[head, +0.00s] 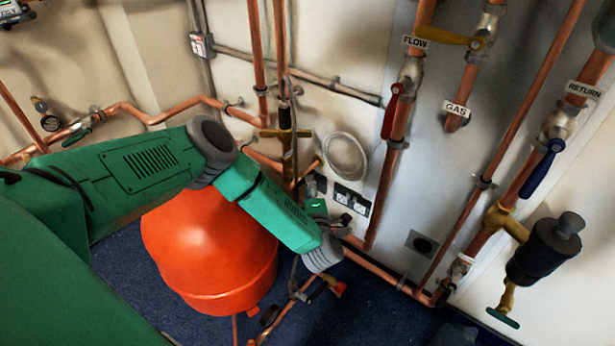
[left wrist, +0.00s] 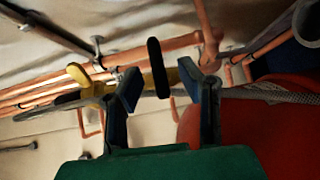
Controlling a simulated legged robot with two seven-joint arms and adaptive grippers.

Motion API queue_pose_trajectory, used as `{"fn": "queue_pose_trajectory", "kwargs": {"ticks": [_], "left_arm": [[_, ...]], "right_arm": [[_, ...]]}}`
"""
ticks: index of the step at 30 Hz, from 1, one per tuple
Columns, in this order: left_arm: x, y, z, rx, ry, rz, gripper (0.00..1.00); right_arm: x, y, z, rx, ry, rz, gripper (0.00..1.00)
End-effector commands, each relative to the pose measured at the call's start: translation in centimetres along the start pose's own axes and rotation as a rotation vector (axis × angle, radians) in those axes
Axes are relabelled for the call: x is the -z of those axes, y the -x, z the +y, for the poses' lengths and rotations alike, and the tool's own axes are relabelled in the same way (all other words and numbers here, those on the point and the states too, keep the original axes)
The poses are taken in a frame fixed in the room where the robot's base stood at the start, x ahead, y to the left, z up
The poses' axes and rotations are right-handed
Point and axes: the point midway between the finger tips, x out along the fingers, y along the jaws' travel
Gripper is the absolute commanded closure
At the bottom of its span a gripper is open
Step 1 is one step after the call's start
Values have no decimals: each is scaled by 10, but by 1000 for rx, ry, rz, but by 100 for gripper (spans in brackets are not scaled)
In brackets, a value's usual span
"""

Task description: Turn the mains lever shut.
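No label reading mains shows. A dark lever (left wrist: 158,68) stands upright between and beyond the two fingertips of my left gripper (left wrist: 160,88) in the left wrist view. The fingers are apart with nothing gripped between them; whether either touches the lever cannot be told. In the head view, a dark-handled brass valve (head: 285,134) sits on the pipes at the centre; I cannot tell for certain whether it is the same lever. My left gripper (head: 317,200) there is low at the centre near the wall, its fingers small and partly hidden. My right gripper is in neither view.
An orange-red vessel (head: 208,250) stands under my left arm and also shows in the left wrist view (left wrist: 262,130). The FLOW pipe has a red lever (head: 390,112); the RETURN pipe has a blue lever (head: 540,168). Wall sockets (head: 350,198) and a black pump (head: 543,250) are to the right.

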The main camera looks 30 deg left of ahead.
Motion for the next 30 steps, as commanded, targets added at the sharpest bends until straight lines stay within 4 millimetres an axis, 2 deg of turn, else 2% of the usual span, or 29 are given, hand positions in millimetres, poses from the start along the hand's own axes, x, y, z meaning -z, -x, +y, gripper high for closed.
{"fn": "queue_pose_trajectory", "kwargs": {"ticks": [3, 10, 15, 27, 30], "left_arm": [[-2, 26, -1, 3, -1, -4, 68], [-2, 55, -1, 1, -2, -3, 68], [-2, 61, -1, 2, -2, -2, 68], [-2, 60, -1, 1, -1, -2, 68], [-8, 64, 0, 13, -13, -29, 68]], "right_arm": [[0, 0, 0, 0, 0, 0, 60], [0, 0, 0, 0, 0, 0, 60], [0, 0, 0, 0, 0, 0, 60], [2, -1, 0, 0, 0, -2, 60], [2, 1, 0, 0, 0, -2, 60]]}}
